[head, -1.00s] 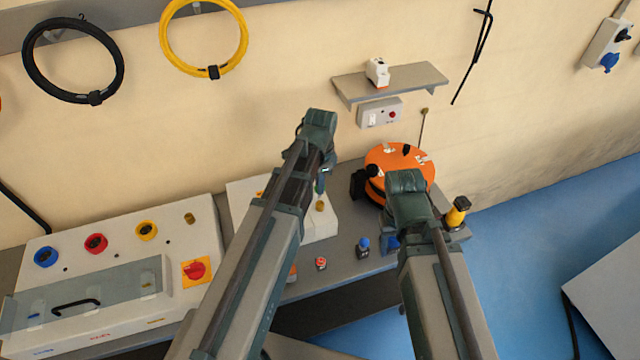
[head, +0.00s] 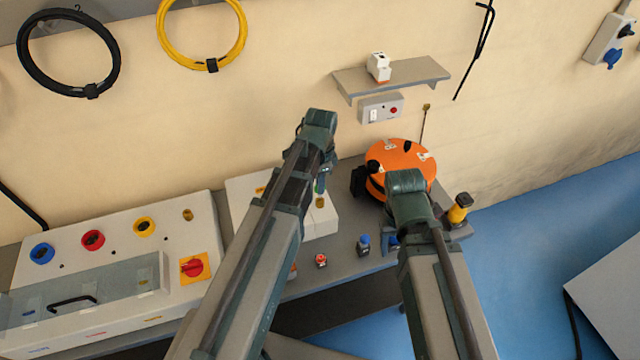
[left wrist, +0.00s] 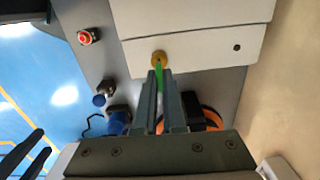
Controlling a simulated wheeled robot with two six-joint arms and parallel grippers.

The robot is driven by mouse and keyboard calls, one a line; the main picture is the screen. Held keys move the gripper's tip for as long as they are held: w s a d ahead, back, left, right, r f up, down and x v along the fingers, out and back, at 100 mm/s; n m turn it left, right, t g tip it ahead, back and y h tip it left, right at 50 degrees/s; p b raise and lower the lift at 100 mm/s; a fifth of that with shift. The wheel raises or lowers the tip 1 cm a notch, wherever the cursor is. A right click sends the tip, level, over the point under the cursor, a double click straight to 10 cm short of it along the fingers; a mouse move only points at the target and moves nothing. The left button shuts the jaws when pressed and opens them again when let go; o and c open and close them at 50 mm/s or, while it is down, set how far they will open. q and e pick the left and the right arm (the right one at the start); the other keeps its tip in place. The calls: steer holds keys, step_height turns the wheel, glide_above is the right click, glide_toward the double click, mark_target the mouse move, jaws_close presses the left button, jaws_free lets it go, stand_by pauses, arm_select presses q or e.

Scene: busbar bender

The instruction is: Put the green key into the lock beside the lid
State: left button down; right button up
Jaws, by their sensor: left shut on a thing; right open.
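My left gripper (left wrist: 160,95) is shut on the green key (left wrist: 160,75), which shows as a green strip between its fingers. The key's far end is at a brass lock (left wrist: 158,57) on a white box; I cannot tell whether it is inside. In the head view this brass lock (head: 320,202) is just below the left gripper (head: 321,184). Another brass lock (head: 188,215) is on the white panel at the left, up and right of the clear lid (head: 85,290). My right gripper's fingers are hidden behind its arm in the head view; two dark prongs (left wrist: 30,150) in the wrist view look like them, apart and empty.
The panel has blue, red and yellow sockets and a red rotary switch (head: 193,267). An orange reel (head: 400,165) stands behind my right arm. A red button (head: 321,261) and a blue-topped part (head: 364,244) stand on the grey bench, between my arms.

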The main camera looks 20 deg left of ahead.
arm_select(q)
steer(key=shift+f+b, duration=1.75)
stand_by(0.4)
steer(key=c, duration=0.9)
jaws_free()
steer(key=shift+r, duration=0.1)
steer(key=shift+r, duration=0.1)
step_height(320, 180, up, 14)
steer(key=p, duration=1.4)
steer(key=shift+s+d+f, duration=0.1)
steer(key=shift+s+f, duration=0.05)
steer(key=shift+f, duration=0.05)
steer(key=s+d+f+n+b, duration=0.2)
steer(key=s+d+f+b, duration=0.1)
steer(key=s+f+b, duration=0.1)
steer(key=s+d+f+n+b, duration=0.3)
steer(key=s+d+f+b, duration=0.1)
steer(key=s+f+b, duration=0.1)
steer(key=s+d+f+n+y+b, duration=0.1)
steer(key=s+d+f+n+b, duration=0.1)
steer(key=s+f+b, duration=0.3)
steer(key=shift+d+f+n+b, duration=0.3)
steer(key=shift+d+n+b, duration=0.1)
steer(key=shift+d, duration=0.25)
